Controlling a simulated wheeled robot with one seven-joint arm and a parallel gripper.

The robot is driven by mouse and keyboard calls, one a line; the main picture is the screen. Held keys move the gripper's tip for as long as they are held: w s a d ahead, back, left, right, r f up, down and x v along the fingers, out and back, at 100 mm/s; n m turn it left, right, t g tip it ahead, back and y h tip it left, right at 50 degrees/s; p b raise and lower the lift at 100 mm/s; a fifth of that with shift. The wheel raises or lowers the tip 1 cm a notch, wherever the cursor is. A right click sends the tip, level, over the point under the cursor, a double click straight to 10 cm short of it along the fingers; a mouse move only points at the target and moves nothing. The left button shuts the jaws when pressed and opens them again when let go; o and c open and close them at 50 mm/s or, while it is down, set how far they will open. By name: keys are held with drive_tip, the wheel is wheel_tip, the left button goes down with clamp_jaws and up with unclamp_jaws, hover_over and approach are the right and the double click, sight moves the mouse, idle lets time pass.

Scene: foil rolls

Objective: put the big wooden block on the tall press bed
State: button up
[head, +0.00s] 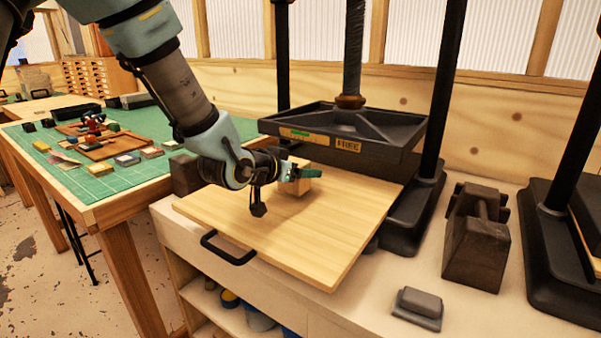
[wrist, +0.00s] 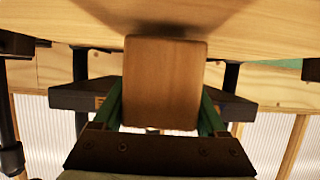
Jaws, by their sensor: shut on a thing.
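The big wooden block (head: 293,186) is a plain brown cuboid over the far part of the pale wooden press bed (head: 290,235). The bed is a board with a black handle, in front of the middle press. My gripper (head: 302,173) is shut on the block, with green fingers on either side of it. In the wrist view the block (wrist: 165,85) fills the space between the fingers, and a dark shadow lies on the board beside it. I cannot tell whether the block touches the bed. My arm hides part of the block in the head view.
The press's black platen (head: 345,130) hangs just behind the block, between dark posts (head: 440,90). A dark weight (head: 477,240) and a small grey block (head: 418,308) stand right of the bed. A cluttered green mat (head: 130,190) lies left. The bed's front is clear.

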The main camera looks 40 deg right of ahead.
drive_tip(key=shift+f, duration=0.5)
drive_tip(key=o, duration=1.4)
drive_tip(key=shift+f, duration=0.1)
drive_tip(key=shift+c, duration=0.2)
drive_tip(key=shift+a+r, duration=0.2)
drive_tip(key=b+v, duration=0.1)
drive_tip(key=v, duration=1)
drive_tip(key=shift+s+a, duration=0.1)
drive_tip(key=shift+a, duration=0.25)
